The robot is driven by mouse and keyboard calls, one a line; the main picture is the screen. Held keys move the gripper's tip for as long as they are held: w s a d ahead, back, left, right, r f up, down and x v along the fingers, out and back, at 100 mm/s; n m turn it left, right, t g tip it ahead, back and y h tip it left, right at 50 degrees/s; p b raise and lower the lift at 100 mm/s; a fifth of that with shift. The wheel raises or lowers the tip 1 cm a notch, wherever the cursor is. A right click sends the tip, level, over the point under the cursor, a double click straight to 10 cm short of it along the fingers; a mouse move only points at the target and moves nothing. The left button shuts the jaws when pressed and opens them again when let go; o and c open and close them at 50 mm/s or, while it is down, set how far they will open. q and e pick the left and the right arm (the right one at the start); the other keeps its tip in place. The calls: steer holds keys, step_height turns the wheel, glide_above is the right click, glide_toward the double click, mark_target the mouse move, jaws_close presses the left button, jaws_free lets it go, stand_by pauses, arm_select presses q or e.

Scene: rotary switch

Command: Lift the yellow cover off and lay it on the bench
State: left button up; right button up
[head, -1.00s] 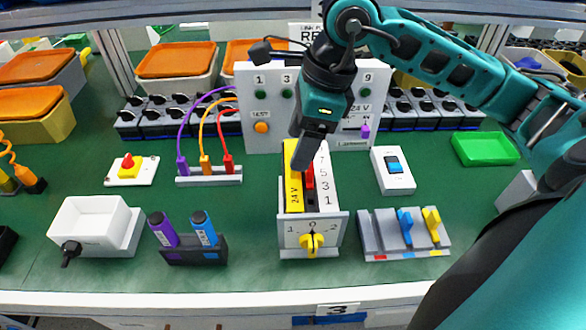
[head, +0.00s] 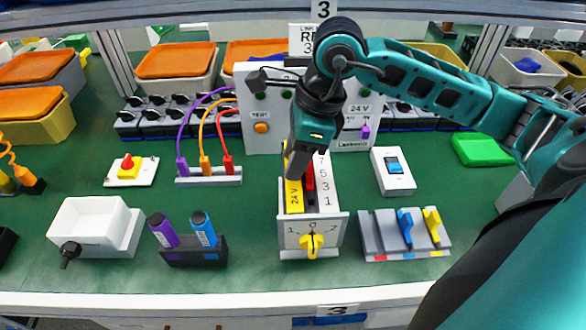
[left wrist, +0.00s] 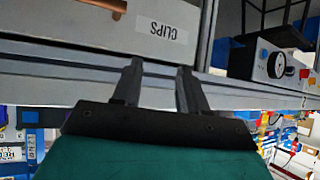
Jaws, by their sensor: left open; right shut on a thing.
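My right gripper (head: 298,170) comes down from above and is shut on the upper part of the cover, which the fingers largely hide. The cover still appears to sit on the box. A red part (head: 310,180) stands just right of it. A yellow knob (head: 311,245) is on the box's front face. My left gripper (left wrist: 160,68) is open and empty in the left wrist view, near a grey rail.
The green bench (head: 255,235) is bare just left of the switch box. A pen holder (head: 195,250) stands left and a grey block with coloured levers (head: 383,236) right. A white panel (head: 262,145) stands behind. A blue rocker switch (head: 393,165) lies to the right.

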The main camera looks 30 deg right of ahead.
steer(key=c, duration=0.3)
steer(key=shift+r, duration=0.2)
step_height(320, 180, up, 25)
steer(key=p, duration=0.5)
steer(key=shift+f, duration=0.2)
stand_by(0.4)
stand_by(0.5)
